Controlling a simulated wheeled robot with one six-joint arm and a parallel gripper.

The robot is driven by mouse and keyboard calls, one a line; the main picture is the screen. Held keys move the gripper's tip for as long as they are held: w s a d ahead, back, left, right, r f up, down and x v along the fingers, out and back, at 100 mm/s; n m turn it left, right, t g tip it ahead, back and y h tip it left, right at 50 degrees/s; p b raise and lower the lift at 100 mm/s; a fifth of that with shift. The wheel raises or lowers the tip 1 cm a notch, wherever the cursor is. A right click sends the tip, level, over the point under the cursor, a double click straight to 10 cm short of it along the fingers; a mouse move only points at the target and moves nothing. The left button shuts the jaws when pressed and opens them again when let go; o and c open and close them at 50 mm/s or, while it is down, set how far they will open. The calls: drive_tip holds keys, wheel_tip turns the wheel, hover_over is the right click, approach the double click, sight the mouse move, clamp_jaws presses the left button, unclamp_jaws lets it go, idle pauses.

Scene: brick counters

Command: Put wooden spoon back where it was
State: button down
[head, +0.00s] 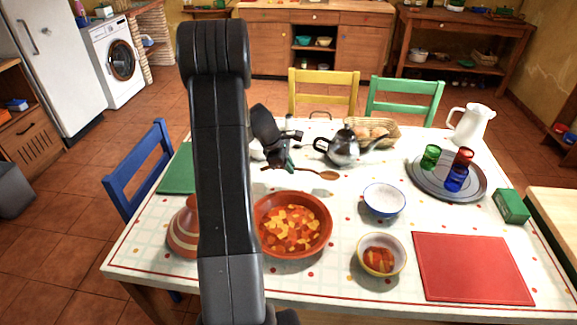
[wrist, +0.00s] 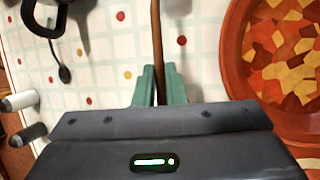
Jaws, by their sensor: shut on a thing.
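The wooden spoon (head: 328,175) is above the table between the kettle and the terracotta dish. Its bowl end points right in the head view. My gripper (head: 289,168) is shut on its handle, which shows as a brown stick (wrist: 157,45) between the green fingertips (wrist: 159,88) in the wrist view. The spoon appears held clear of the cloth; the exact height is hard to tell. The terracotta dish (head: 292,225) of chopped vegetables is just in front of the spoon, and on the right in the wrist view (wrist: 236,50).
On the table (head: 330,280) are a kettle (head: 343,149), basket (head: 378,131), blue-rimmed bowl (head: 384,199), yellow-rimmed bowl (head: 397,270), red board (head: 472,267), metal tray (head: 425,180) with glasses, white pitcher (head: 471,124) and striped lid (head: 184,230). Cloth between spoon and blue-rimmed bowl is clear.

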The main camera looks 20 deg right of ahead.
drive_tip(key=shift+f, duration=0.2)
drive_tip(key=shift+f+b, duration=2.1)
drive_tip(key=shift+f, duration=0.5)
drive_tip(key=c, duration=1.4)
unclamp_jaws()
drive_tip(key=shift+r, duration=0.15)
drive_tip(key=v, duration=1.3)
drive_tip(key=shift+a+r+p, duration=0.25)
drive_tip(key=shift+p, duration=0.1)
drive_tip(key=shift+d+f, duration=0.1)
drive_tip(key=shift+f, duration=0.05)
